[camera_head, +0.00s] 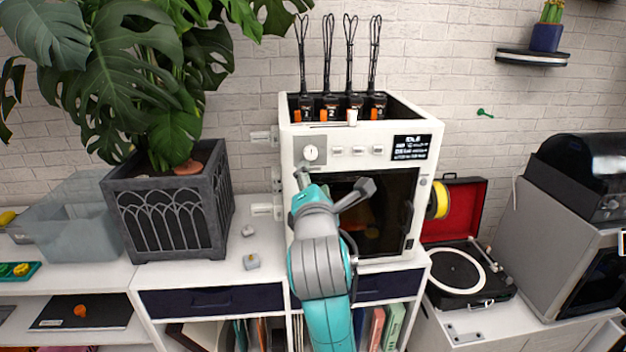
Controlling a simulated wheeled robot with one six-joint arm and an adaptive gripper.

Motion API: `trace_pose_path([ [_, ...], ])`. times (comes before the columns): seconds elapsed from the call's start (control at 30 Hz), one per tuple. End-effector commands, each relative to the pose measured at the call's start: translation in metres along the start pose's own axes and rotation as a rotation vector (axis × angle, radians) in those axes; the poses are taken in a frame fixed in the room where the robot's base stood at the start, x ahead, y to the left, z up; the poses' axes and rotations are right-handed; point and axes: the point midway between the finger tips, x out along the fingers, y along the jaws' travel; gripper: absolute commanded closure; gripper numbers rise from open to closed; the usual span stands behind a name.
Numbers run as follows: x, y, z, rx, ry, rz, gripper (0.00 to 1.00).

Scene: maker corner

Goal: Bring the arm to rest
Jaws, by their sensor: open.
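My arm, teal and grey, rises from the bottom middle of the head view. My gripper (336,187) is open, with its two grey fingers spread apart. It is in front of the white box-shaped machine (431,165), near its dark window door. I see nothing between the fingers. The arm covers the lower left part of the machine's front. I cannot tell whether the fingers touch the machine.
A planter (170,212) with a large leafy plant stands left of the machine. Small grey pieces (251,261) lie on the white cabinet top between them. An open record player (458,275) and a grey machine (560,250) stand at right.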

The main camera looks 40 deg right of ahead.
Motion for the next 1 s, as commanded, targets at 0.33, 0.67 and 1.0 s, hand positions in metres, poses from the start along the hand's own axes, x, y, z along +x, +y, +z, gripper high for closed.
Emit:
trace_pose_path([
  [0.33,0.0,0.0,0.0,0.0,0.0,0.0,0.41],
  [0.67,-0.015,-0.041,-0.046,0.114,0.08,0.024,0.41],
  [1.0,-0.069,-0.12,-0.121,0.409,0.26,0.034,0.41],
])
